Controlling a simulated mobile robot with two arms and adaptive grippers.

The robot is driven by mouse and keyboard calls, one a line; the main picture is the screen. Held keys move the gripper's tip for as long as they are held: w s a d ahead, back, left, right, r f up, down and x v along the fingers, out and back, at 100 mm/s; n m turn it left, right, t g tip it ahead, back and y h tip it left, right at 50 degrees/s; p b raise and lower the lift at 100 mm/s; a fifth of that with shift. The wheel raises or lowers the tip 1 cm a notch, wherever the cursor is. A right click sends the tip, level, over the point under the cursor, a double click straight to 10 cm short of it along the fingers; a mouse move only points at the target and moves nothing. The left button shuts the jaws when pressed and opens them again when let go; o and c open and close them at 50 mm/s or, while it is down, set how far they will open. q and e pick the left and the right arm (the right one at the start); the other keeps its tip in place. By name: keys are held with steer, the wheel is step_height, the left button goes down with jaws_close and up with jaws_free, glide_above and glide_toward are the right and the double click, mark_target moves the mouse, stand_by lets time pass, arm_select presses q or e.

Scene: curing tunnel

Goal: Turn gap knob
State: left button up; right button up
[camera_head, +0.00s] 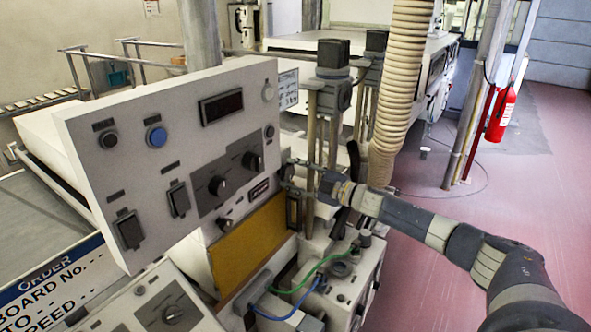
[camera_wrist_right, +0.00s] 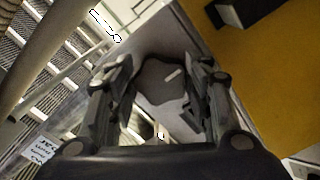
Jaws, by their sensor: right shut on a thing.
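A dark grey knob (camera_wrist_right: 165,82) with a short white mark on its face sits between the fingers of my right gripper (camera_wrist_right: 163,72) in the right wrist view. The fingers close on it from both sides. In the head view my right gripper (camera_head: 288,171) reaches in from the right, beside the right edge of the grey control panel (camera_head: 88,172). The knob cannot be made out in the head view. My left gripper is not in view.
The panel carries several dark knobs (camera_head: 218,186) and a blue button (camera_head: 156,137). A yellow plate (camera_head: 250,247) is below the gripper. Green (camera_head: 318,267) and blue cables lie below. A ribbed hose (camera_head: 404,80) hangs behind the arm. Reddish floor (camera_head: 545,165) is open at right.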

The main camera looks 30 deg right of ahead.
steer(key=m+p, duration=0.2)
steer(key=m, duration=0.3)
steer(key=shift+a+m, duration=0.1)
steer(key=shift+m, duration=0.2)
steer(key=shift+s+a+f+m+p, duration=0.1)
steer(key=shift+m+p, duration=0.35)
steer(key=shift+m, duration=0.65)
steer(key=shift+a+f+m+p, duration=0.1)
steer(key=shift+m+p, duration=0.3)
steer(key=shift+m, duration=0.7)
steer(key=o, duration=1)
steer(key=shift+o, duration=0.2)
steer(key=shift+s+d, duration=0.1)
steer(key=shift+s, duration=0.05)
steer(key=v, duration=1.1)
steer(key=shift+s, duration=0.35)
